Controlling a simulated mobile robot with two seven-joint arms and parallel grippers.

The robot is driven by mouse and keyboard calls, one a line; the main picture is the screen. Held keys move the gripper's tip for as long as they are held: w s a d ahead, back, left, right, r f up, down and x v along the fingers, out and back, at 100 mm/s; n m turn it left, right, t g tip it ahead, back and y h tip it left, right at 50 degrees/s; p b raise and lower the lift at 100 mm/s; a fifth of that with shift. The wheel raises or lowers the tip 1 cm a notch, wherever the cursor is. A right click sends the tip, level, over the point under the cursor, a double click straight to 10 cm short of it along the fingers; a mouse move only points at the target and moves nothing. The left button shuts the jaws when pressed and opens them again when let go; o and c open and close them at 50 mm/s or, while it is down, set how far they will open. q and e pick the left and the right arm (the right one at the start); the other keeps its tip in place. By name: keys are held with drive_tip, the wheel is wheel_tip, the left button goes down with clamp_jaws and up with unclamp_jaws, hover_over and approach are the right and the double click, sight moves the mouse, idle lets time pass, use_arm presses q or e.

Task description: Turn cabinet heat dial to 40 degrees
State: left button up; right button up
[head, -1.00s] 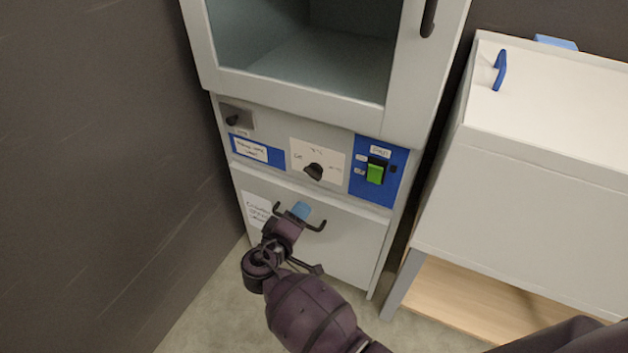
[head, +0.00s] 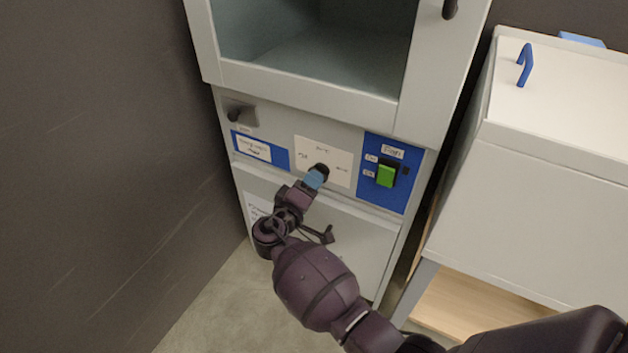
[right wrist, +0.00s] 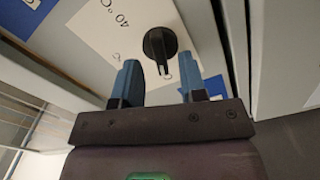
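The cabinet heat dial (head: 321,169) is a black knob on a white label plate (head: 339,153) in the middle of the cabinet's control panel. In the right wrist view the dial (right wrist: 160,44) has its pointed ridge toward my gripper, and "40°C" is printed on the plate (right wrist: 98,24) beside it. My right gripper (head: 317,178) is at the dial in the head view, covering its lower part. In the right wrist view the blue fingers of the right gripper (right wrist: 160,84) are apart, one on each side of the ridge's line, with nothing between them. My left gripper is not in view.
A green switch (head: 386,175) sits on a blue panel right of the dial. A small black knob (head: 236,114) is at the upper left. The cabinet door's window frame (head: 310,94) is above. A white bin (head: 560,150) stands at the right, a dark wall (head: 100,150) at the left.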

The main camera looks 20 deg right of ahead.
drive_tip(key=shift+x, duration=1)
clamp_jaws()
